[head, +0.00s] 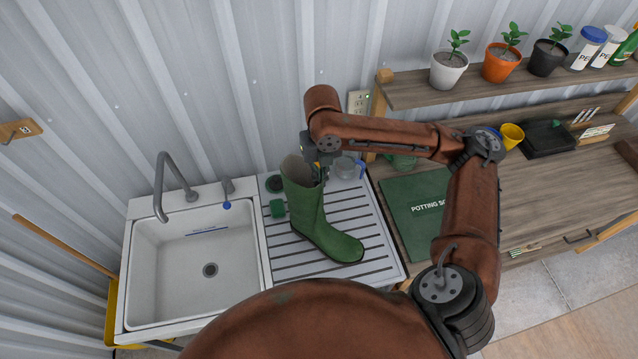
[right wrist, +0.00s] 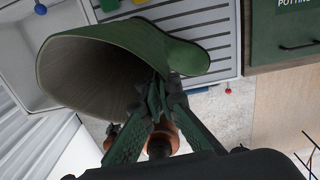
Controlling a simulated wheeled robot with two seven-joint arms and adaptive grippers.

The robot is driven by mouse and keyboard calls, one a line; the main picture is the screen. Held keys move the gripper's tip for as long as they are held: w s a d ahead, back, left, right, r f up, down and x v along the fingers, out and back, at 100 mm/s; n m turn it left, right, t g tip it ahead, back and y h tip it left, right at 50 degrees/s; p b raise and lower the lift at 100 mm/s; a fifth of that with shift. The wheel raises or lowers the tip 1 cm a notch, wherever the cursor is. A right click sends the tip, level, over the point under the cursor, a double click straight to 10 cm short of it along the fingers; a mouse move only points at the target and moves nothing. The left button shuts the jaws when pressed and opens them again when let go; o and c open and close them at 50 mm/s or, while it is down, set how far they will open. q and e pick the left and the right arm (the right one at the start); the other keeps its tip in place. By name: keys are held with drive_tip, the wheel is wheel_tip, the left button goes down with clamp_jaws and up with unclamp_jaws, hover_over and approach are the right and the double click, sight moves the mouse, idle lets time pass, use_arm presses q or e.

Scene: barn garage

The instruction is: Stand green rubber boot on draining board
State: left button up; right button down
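The green rubber boot (head: 316,218) is upright over the draining board (head: 365,258), its toe pointing to the lower right. Its sole appears to rest on the ridged board, though I cannot be sure of the contact. My right gripper (head: 322,172) is at the top of the shaft, on the right side of the opening. In the right wrist view the boot (right wrist: 185,50) shows its open mouth, and the fingertips of my right gripper (right wrist: 165,95) close together on its rim. My left gripper is not in view.
A white sink (head: 180,270) with a grey tap (head: 163,185) lies left of the board. Potted plants (head: 448,70) line the shelf.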

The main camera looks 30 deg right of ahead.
drive_tip(key=shift+w+f, duration=0.35)
drive_tip(key=shift+f, duration=0.05)
drive_tip(key=shift+w+f+p, duration=0.1)
drive_tip(key=shift+f+p, duration=0.45)
drive_tip(key=shift+f, duration=1.05)
drive_tip(key=c, duration=2.2)
unclamp_jaws()
drive_tip(key=shift+f, duration=0.1)
drive_tip(key=shift+o, duration=0.2)
wheel_tip(320, 180, up, 12)
drive_tip(key=shift+d+r+b, duration=0.1)
drive_tip(key=shift+b, duration=0.7)
